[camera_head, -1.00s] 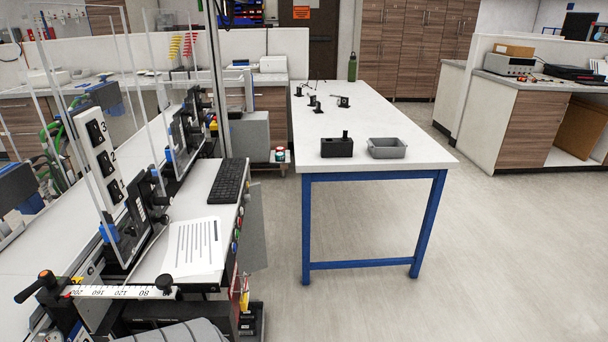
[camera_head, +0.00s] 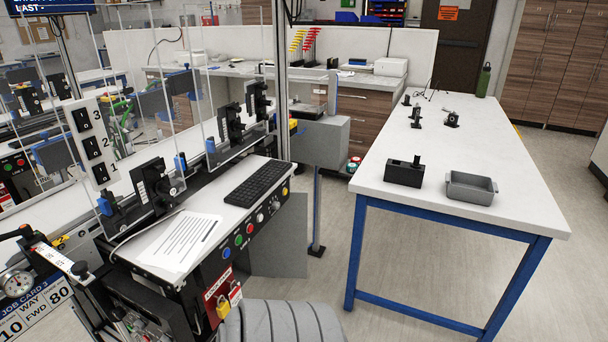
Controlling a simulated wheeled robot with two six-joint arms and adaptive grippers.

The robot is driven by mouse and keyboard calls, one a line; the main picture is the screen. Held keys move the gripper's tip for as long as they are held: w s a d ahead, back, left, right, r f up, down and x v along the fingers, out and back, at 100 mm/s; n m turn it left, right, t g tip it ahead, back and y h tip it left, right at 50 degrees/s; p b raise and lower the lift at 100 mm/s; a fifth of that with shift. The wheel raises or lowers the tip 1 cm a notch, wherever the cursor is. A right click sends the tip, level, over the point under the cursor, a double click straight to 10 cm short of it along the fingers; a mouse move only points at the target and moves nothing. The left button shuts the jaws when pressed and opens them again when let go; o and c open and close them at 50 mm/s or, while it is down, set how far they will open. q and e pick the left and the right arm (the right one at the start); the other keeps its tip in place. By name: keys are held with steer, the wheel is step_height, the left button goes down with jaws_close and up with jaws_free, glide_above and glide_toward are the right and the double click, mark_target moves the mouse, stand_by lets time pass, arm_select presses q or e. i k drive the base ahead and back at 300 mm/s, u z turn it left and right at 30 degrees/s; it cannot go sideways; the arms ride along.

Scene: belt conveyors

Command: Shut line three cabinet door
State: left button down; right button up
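A flat grey panel (camera_head: 281,238) stands upright below the right end of the near console, beside its control buttons. It looks like a cabinet door standing out from the console, but its hinge and latch cannot be made out. The console front (camera_head: 205,285) below the buttons carries a red lockout tag (camera_head: 217,284) and a yellow padlock (camera_head: 223,307). A white switch panel numbered 3, 2, 1 (camera_head: 92,146) stands at the left. A card reading "JOB CARD 3" (camera_head: 35,308) is at the lower left. Neither gripper is in view.
A keyboard (camera_head: 257,184) and a printed sheet (camera_head: 182,240) lie on the console. A white table with blue legs (camera_head: 440,230) stands at the right, holding a black block (camera_head: 404,172) and a grey tray (camera_head: 471,188). Floor shows between console and table.

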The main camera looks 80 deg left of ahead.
mark_target(279, 249)
steer(key=u, duration=1.5)
steer(key=i, duration=2.2)
steer(key=u, duration=0.6)
